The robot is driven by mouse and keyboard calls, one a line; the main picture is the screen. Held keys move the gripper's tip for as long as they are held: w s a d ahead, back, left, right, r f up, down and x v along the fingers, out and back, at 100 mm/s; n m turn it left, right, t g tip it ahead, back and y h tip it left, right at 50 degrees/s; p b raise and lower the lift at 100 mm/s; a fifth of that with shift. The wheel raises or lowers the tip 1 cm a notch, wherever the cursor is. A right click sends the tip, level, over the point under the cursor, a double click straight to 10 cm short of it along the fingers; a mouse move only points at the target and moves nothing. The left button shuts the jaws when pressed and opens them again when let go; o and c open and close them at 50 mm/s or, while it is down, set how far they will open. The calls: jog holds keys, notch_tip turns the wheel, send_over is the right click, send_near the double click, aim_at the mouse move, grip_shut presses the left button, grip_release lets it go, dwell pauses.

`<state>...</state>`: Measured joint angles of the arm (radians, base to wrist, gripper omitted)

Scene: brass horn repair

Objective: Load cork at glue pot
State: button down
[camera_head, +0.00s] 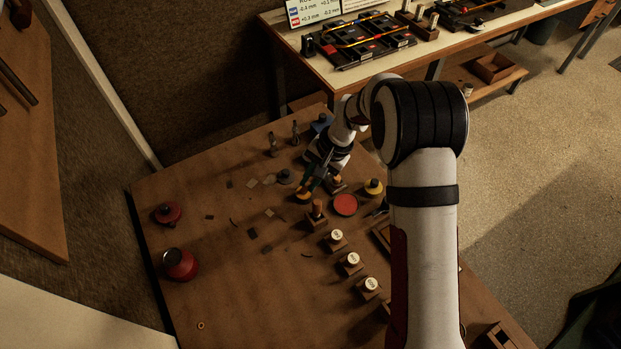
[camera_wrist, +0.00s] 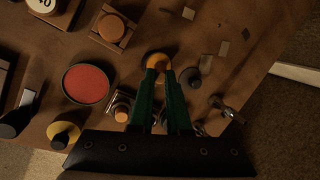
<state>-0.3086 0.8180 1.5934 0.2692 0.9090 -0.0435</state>
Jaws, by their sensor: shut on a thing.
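My gripper (camera_wrist: 160,72) has its green fingers pointing down at the bench, close together on a small piece, which looks like the cork; the fingers mostly hide it. In the head view my gripper (camera_head: 309,184) is over the back middle of the bench. Right at the fingertips is a round pot with an orange-yellow top (camera_wrist: 158,59), seemingly the glue pot; it also shows in the head view (camera_head: 303,197). The tips overlap its top; I cannot tell whether they touch it.
A dark-knobbed grey pot (camera_wrist: 190,77), a cork-topped wooden block (camera_wrist: 111,28), a red disc (camera_wrist: 86,83) and a yellow pot (camera_wrist: 63,133) stand close around. Small flat patches (camera_head: 252,233) lie scattered on the bench. Red pots (camera_head: 180,264) stand left; the front left is mostly clear.

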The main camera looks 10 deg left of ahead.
jog(key=shift+r, duration=3.55)
